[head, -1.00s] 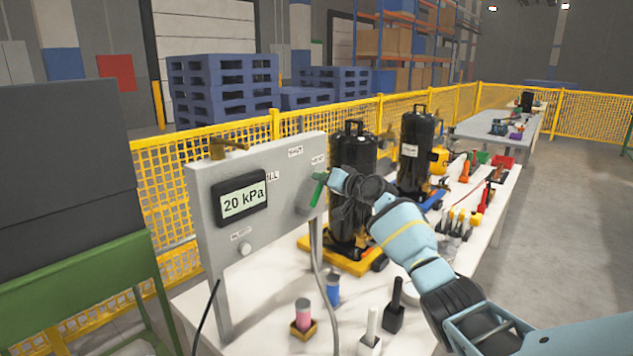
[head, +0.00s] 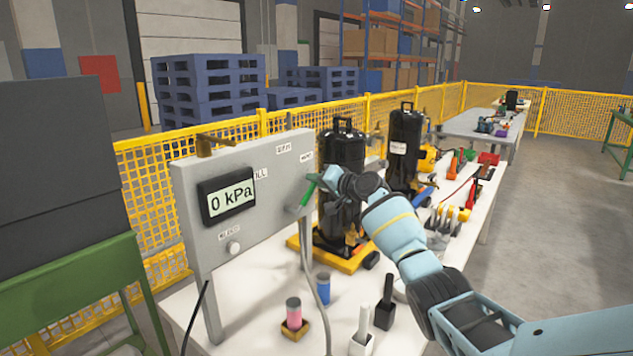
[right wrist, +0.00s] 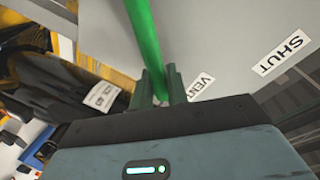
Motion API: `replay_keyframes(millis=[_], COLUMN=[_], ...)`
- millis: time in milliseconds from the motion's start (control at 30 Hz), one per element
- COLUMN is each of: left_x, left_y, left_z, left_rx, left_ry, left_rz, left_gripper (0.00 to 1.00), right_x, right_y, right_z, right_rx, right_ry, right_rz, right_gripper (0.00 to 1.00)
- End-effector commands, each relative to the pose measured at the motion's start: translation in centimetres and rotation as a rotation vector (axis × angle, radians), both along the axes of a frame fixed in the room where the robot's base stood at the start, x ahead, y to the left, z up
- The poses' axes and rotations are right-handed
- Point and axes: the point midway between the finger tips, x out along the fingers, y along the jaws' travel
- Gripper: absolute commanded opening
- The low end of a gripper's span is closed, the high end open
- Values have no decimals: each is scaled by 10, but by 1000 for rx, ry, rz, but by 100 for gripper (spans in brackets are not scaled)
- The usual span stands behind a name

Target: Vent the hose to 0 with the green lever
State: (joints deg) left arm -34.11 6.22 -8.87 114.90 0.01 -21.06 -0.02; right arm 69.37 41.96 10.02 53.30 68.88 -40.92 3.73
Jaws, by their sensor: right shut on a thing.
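The grey panel (head: 262,206) stands on the white table, and its display (head: 227,199) reads 0 kPa. The green lever (head: 309,190) is at the panel's right edge, near the VENT label (head: 307,157). My right gripper (head: 324,178) is at the lever. In the right wrist view, the gripper's fingers (right wrist: 160,88) are shut on the green lever (right wrist: 147,40), with the VENT label (right wrist: 201,87) and the SHUT label (right wrist: 283,53) beside them. A grey hose (head: 318,285) hangs below the panel. My left gripper is not in view.
A pink cylinder (head: 293,311), a blue cylinder (head: 323,288) and black and white holders (head: 384,313) stand on the table's front. A yellow fence (head: 157,205) runs behind.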

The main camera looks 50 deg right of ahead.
Motion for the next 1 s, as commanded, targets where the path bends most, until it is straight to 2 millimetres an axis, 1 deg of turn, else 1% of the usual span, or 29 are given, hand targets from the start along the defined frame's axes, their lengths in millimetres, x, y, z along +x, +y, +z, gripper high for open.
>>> replay_keyframes(millis=[33, 133, 167, 433, 567, 767, 1000], left_x=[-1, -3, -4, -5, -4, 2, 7], left_y=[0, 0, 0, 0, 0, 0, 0], left_z=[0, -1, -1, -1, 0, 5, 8], left_rx=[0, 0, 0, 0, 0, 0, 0], left_ry=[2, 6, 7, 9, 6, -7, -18], left_rz=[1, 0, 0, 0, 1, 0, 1], left_gripper=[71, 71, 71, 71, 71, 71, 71], right_x=[0, 0, 0, 0, -5, -24, -53], right_y=[0, 0, 0, 0, 0, 0, 2], right_z=[0, 0, 0, 0, 0, 4, 8], right_rx=[-1, -1, -1, -2, -3, -5, -5], right_ry=[0, 0, 0, 0, 1, 1, 1], right_rz=[0, 0, 0, 0, 0, 0, 0], right_gripper=[20, 33, 34, 34, 34, 34, 34])
